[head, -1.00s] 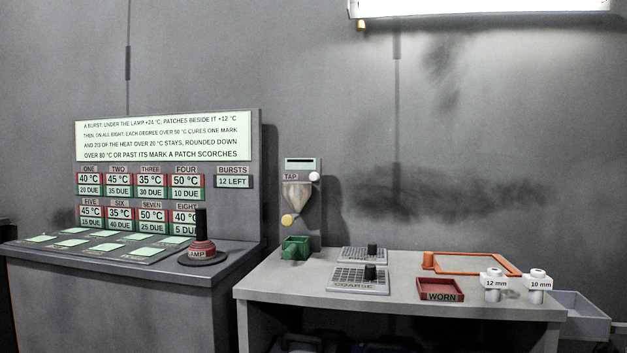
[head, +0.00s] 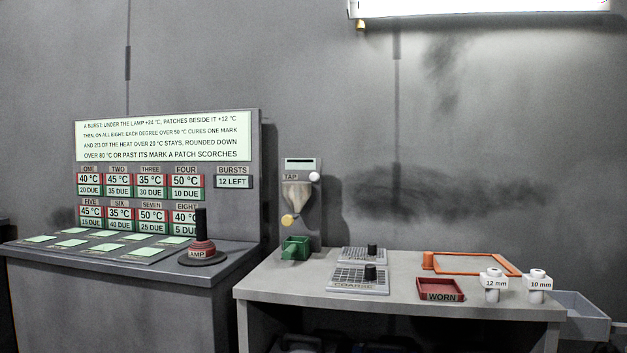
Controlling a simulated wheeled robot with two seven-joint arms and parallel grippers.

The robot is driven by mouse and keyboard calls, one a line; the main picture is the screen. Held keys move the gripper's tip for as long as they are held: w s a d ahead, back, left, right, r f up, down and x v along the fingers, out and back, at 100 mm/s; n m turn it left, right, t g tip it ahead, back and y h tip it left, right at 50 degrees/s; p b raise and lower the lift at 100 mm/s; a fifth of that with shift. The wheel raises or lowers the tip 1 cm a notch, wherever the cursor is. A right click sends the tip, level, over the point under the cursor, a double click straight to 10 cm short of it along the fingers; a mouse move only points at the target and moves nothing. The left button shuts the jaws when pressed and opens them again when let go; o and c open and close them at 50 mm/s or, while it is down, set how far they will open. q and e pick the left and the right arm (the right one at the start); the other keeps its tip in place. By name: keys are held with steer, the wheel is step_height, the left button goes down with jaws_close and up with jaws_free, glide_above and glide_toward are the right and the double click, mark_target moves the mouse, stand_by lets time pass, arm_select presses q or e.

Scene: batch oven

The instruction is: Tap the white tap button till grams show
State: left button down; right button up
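The white tap button (head: 314,176) is a small round knob at the right of the dispenser panel (head: 303,200), beside the TAP label (head: 291,177). A dark display strip (head: 300,164) sits above it, and I can read no grams on it. Below the label hangs a beige hopper (head: 297,194) with a yellowish knob (head: 288,221) at its lower left. A green scoop-like container (head: 296,247) stands on the table under the hopper. Neither of my grippers shows in the head view.
Left is a console (head: 170,130) with temperature readouts and a lamp lever (head: 201,230). On the grey table (head: 300,284) are two grids (head: 345,287), a red WORN tray (head: 440,298), an orange frame (head: 440,272) and two white pieces (head: 492,284). The table's front left is clear.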

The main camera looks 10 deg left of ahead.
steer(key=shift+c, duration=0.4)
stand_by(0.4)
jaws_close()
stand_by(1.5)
